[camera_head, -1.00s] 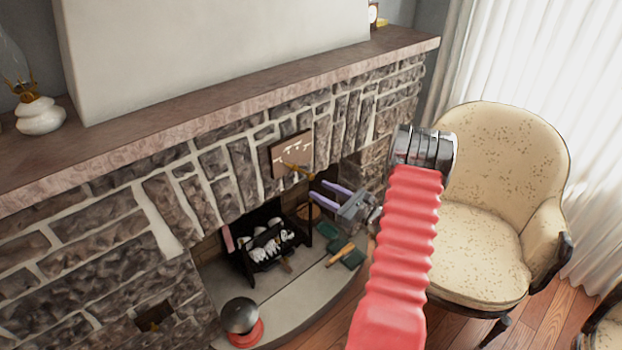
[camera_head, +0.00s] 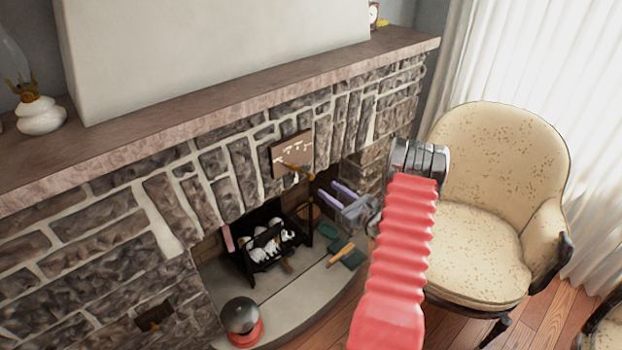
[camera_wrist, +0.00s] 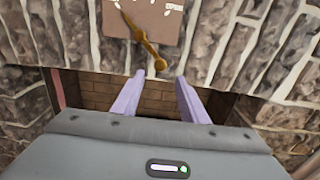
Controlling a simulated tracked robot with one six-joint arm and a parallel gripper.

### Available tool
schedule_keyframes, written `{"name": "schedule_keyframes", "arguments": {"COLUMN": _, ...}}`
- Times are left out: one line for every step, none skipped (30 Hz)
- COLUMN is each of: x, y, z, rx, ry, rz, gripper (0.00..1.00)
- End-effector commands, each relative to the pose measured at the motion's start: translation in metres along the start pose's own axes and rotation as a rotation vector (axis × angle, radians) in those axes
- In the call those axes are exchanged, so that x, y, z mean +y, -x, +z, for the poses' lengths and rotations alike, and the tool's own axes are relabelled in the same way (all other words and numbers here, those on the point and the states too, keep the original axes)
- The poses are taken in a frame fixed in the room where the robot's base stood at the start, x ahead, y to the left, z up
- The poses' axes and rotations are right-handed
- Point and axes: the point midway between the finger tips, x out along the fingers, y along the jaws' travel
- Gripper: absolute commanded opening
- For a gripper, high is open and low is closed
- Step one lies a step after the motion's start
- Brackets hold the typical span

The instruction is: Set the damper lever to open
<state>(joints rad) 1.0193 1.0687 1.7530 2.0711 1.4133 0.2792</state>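The damper lever (camera_head: 297,170) is a brass-coloured handle on a brown plate (camera_head: 292,150) set in the stone above the fireplace opening. In the wrist view the lever (camera_wrist: 148,45) slants from upper left down to a round knob at lower right. The plate (camera_wrist: 170,22) has white marks and a partly cut-off word at its right that seems to read "OPEN". My gripper (camera_head: 329,191) has two pale purple fingers, spread apart and empty. In the wrist view my gripper (camera_wrist: 160,79) has its fingertips just below the knob, with the knob between them in the picture; no contact is visible.
The stone wall surrounds the brick firebox. A black grate (camera_head: 268,250) with logs stands inside it. A grey-and-red round object (camera_head: 242,322) sits on the hearth (camera_head: 300,305). A cream armchair (camera_head: 505,155) stands right of my arm. The mantel (camera_head: 190,115) juts out above.

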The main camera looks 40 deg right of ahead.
Motion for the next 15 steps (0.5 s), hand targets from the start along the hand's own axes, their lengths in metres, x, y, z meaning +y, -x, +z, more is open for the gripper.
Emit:
{"name": "schedule_keyframes", "arguments": {"x": 0.001, "y": -0.009, "z": 0.000, "rx": 0.000, "ry": 0.000, "rz": 0.002, "gripper": 0.40}}
{"name": "schedule_keyframes", "arguments": {"x": 0.001, "y": -0.013, "z": 0.000, "rx": 0.000, "ry": 0.000, "rz": 0.002, "gripper": 0.40}}
{"name": "schedule_keyframes", "arguments": {"x": 0.001, "y": -0.020, "z": 0.000, "rx": -0.001, "ry": 0.001, "rz": 0.002, "gripper": 0.40}}
{"name": "schedule_keyframes", "arguments": {"x": 0.001, "y": -0.024, "z": 0.000, "rx": -0.001, "ry": 0.001, "rz": 0.003, "gripper": 0.40}}
{"name": "schedule_keyframes", "arguments": {"x": 0.001, "y": -0.029, "z": 0.000, "rx": -0.001, "ry": 0.001, "rz": 0.002, "gripper": 0.40}}
{"name": "schedule_keyframes", "arguments": {"x": 0.000, "y": -0.035, "z": 0.000, "rx": 0.000, "ry": 0.002, "rz": 0.002, "gripper": 0.40}}
{"name": "schedule_keyframes", "arguments": {"x": 0.001, "y": -0.040, "z": 0.000, "rx": 0.000, "ry": 0.001, "rz": 0.002, "gripper": 0.40}}
{"name": "schedule_keyframes", "arguments": {"x": 0.001, "y": -0.044, "z": 0.000, "rx": 0.000, "ry": 0.001, "rz": 0.002, "gripper": 0.40}}
{"name": "schedule_keyframes", "arguments": {"x": 0.001, "y": -0.051, "z": 0.000, "rx": -0.001, "ry": 0.000, "rz": 0.002, "gripper": 0.40}}
{"name": "schedule_keyframes", "arguments": {"x": 0.001, "y": -0.055, "z": 0.000, "rx": -0.001, "ry": 0.000, "rz": 0.002, "gripper": 0.40}}
{"name": "schedule_keyframes", "arguments": {"x": 0.001, "y": -0.060, "z": 0.000, "rx": 0.000, "ry": 0.000, "rz": 0.002, "gripper": 0.40}}
{"name": "schedule_keyframes", "arguments": {"x": 0.000, "y": -0.066, "z": 0.000, "rx": 0.000, "ry": 0.001, "rz": 0.001, "gripper": 0.40}}
{"name": "schedule_keyframes", "arguments": {"x": 0.000, "y": -0.070, "z": 0.000, "rx": -0.001, "ry": 0.001, "rz": 0.001, "gripper": 0.40}}
{"name": "schedule_keyframes", "arguments": {"x": 0.001, "y": -0.075, "z": 0.000, "rx": -0.001, "ry": 0.001, "rz": 0.002, "gripper": 0.40}}
{"name": "schedule_keyframes", "arguments": {"x": 0.001, "y": -0.081, "z": 0.001, "rx": -0.001, "ry": 0.001, "rz": 0.002, "gripper": 0.40}}
